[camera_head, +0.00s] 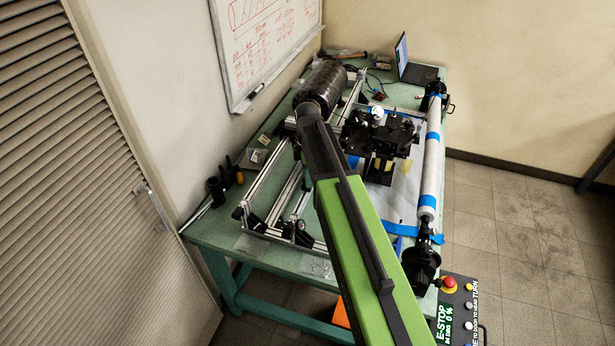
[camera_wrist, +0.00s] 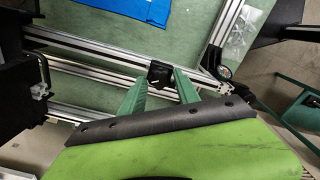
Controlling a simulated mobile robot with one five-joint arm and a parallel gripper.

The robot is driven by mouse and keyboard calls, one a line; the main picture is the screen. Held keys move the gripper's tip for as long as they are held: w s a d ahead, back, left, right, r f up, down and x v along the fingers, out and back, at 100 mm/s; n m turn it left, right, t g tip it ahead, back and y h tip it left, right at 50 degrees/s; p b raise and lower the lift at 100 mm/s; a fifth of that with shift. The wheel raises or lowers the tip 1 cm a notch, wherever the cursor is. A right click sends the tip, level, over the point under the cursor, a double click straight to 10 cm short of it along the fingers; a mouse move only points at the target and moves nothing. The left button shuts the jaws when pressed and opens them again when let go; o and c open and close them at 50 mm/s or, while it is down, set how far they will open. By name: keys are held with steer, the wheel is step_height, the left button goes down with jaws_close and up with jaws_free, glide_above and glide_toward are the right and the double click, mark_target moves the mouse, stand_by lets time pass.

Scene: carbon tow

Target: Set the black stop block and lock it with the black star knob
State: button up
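In the wrist view, a small black block (camera_wrist: 160,74), which looks like the stop block, sits on a silver aluminium rail (camera_wrist: 105,48). My gripper (camera_wrist: 162,80) has its two green fingers apart, one on each side of the block in the picture. Gaps seem to show between the fingers and the block, but I cannot tell how far above it they are. A small pale spot shows on the block; I cannot make out the star knob for certain. In the head view my green arm hides the gripper and block.
The green table (camera_head: 205,228) carries the rail frame, a dark carbon spool (camera_head: 322,84), a black carriage (camera_head: 382,145) and a white tube (camera_head: 431,155) with blue bands. A laptop (camera_head: 412,65) stands at the back. An E-stop box (camera_head: 457,310) is at front right.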

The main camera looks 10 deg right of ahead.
jaws_close()
steer(key=m, duration=0.4)
steer(key=shift+m, duration=0.4)
steer(key=m, duration=0.5)
steer(key=shift+m, duration=0.3)
steer(key=m, duration=1.2)
stand_by(0.4)
